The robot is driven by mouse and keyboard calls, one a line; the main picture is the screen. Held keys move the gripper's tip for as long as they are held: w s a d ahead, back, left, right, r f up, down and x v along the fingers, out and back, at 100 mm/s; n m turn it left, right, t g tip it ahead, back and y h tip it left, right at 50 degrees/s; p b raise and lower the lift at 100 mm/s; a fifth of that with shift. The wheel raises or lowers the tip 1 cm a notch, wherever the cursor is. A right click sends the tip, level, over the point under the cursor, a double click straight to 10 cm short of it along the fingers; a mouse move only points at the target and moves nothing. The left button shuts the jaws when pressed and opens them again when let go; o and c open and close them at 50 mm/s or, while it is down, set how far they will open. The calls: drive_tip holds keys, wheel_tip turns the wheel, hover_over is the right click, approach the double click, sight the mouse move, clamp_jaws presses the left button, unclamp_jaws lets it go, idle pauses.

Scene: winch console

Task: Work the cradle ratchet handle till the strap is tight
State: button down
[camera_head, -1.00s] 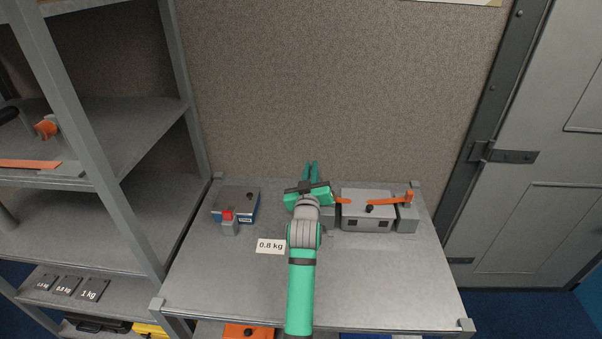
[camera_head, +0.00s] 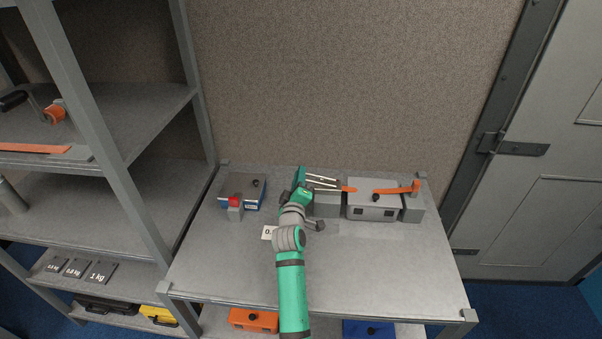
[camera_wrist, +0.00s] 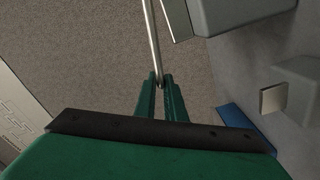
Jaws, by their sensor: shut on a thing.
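The cradle's grey end blocks (camera_head: 327,206) stand at the back right of the bench, either side of a grey case (camera_head: 373,212) with a dark knob. An orange strap (camera_head: 393,190) shows in two stretches above the case, one short at the left and one reaching the right post. Thin metal bars of the ratchet handle (camera_head: 322,180) show beside my gripper (camera_head: 302,180), at the cradle's left end. In the wrist view, my gripper (camera_wrist: 160,84) is shut on the thin handle rod (camera_wrist: 152,38) at its fingertips. The ratchet's inner parts are hidden.
A blue-and-grey box (camera_head: 241,193) with a red-topped grey block (camera_head: 235,207) stands at the back left. The bench's front right (camera_head: 390,280) is clear. A shelf rack post (camera_head: 130,170) stands left.

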drive_tip(key=shift+d+f, duration=0.2)
drive_tip(key=shift+d, duration=0.35)
drive_tip(key=c, duration=1.9)
unclamp_jaws()
drive_tip(key=shift+s+a, duration=0.1)
drive_tip(key=shift+a, duration=0.25)
drive_tip(key=s+a, duration=0.1)
drive_tip(key=s, duration=0.9)
drive_tip(key=shift+s, duration=0.2)
